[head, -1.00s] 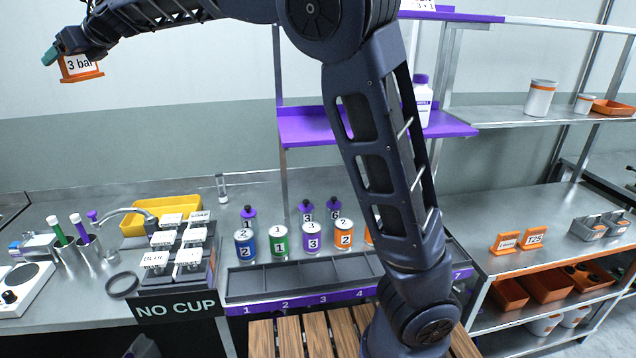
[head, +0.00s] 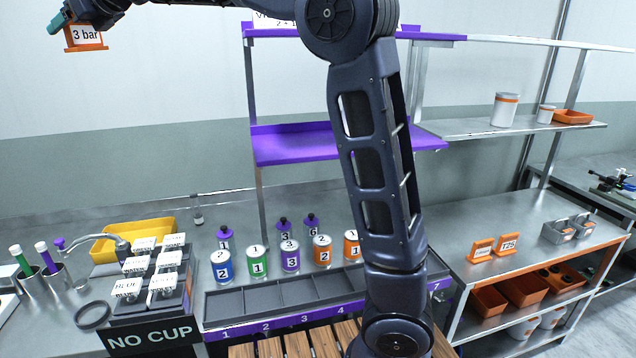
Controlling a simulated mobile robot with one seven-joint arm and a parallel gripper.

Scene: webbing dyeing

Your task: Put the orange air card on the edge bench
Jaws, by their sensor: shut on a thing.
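The orange air card (head: 86,37), marked "3 bar", hangs upright in my gripper (head: 62,22) at the upper left of the head view, high above the counter. My gripper is shut on the card's side. The edge bench is probably the steel bench with an orange front edge (head: 540,250) at the right, though no label confirms this. Two other orange cards stand on it: one (head: 480,250) with unreadable small text and one marked "T25" (head: 507,245).
Numbered cans (head: 290,256) line a divided rack (head: 270,300) on the counter. A yellow bin (head: 135,238) sits at left. Purple shelves (head: 330,143) rise mid-picture. The right bench has clear room in front of the tubs.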

